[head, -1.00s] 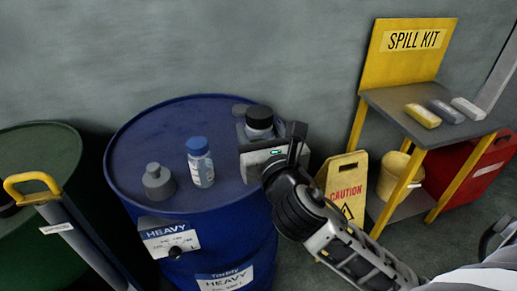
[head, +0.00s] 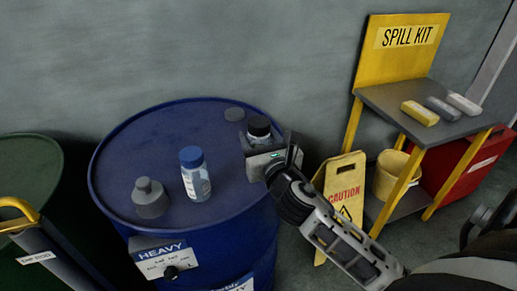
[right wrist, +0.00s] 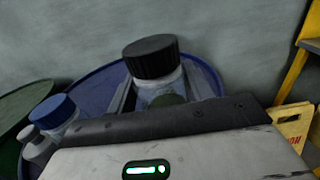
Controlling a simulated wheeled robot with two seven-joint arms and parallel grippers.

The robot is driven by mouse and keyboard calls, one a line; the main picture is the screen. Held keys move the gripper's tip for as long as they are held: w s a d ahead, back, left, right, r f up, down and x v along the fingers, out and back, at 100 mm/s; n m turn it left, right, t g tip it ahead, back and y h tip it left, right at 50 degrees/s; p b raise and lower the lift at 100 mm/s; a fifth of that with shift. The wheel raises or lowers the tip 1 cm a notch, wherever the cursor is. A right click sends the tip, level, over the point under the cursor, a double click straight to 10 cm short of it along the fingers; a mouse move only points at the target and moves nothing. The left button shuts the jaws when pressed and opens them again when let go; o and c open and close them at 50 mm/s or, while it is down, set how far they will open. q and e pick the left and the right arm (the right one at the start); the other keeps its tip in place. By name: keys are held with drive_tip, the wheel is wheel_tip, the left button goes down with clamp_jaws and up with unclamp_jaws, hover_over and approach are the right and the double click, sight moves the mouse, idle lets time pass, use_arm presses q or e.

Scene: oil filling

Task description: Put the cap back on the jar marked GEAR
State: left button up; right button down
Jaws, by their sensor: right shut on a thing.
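A clear jar with a black cap (head: 258,128) stands at the right side of the blue drum's top (head: 215,150). My right gripper (head: 260,145) is shut around the jar's body, below the cap. In the right wrist view the black cap (right wrist: 151,57) sits on top of the clear jar (right wrist: 160,90), with a finger on each side. The gripper body hides the jar's lower part, and no GEAR mark is readable. A blue-capped bottle (head: 194,175) and a grey container (head: 150,198) stand to the left on the drum. My left gripper is not in view.
A yellow caution sign (head: 340,190) and a spill kit stand (head: 410,100) are at the right. A green drum (head: 30,180) is at the left. The drum's middle rear is clear.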

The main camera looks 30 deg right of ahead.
drive_tip(key=f+b, duration=0.2)
drive_tip(key=w+f+b, duration=0.1)
drive_tip(key=b, duration=0.1)
drive_tip(key=shift+d+f, duration=0.2)
drive_tip(key=shift+f, duration=0.15)
drive_tip(key=shift+s+f+b, duration=0.1)
drive_tip(key=shift+f+b, duration=0.15)
drive_tip(key=shift+b, duration=0.15)
drive_tip(key=shift+r, duration=0.15)
drive_tip(key=c, duration=0.6)
unclamp_jaws()
drive_tip(key=shift+f, duration=0.2)
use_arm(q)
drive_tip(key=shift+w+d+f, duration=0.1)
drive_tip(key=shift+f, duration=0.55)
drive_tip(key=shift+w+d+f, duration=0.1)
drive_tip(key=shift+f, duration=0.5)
